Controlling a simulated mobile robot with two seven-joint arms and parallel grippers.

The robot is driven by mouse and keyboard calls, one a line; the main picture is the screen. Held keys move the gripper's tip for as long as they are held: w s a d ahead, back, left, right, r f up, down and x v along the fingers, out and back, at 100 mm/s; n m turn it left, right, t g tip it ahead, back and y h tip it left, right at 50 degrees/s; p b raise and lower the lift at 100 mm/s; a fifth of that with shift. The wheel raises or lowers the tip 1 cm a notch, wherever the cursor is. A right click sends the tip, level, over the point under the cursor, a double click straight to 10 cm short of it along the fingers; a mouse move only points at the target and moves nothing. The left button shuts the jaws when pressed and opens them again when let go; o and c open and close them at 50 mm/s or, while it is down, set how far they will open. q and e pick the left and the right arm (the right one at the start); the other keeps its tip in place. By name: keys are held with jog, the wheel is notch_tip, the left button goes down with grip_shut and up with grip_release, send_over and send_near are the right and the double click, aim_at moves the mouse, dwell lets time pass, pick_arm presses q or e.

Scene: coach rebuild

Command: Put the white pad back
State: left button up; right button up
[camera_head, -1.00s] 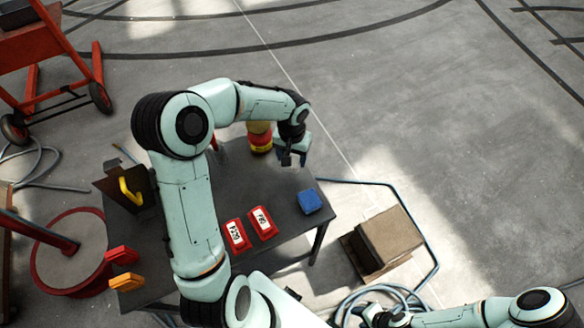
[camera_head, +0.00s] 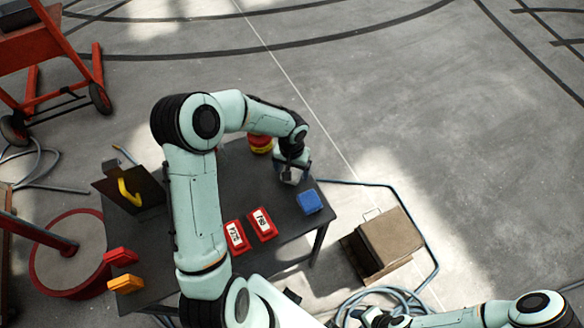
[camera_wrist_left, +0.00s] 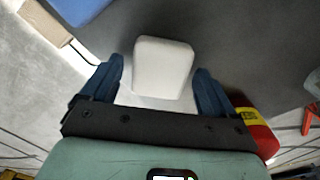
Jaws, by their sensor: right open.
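The white pad (camera_wrist_left: 165,65) is a pale block with rounded corners.
A blue pad (camera_head: 309,202) lies near the table's right edge. Two red labelled blocks (camera_head: 249,229) lie at the front, and a red and yellow round object (camera_head: 260,144) stands behind. A brown box (camera_head: 390,238) and hose are on the floor to the right.

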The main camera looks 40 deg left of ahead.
pick_arm(q)
jog(key=shift+r, duration=0.1)
notch_tip(320, 180, up, 12)
jog(key=shift+p, duration=0.45)
dwell(0.5)
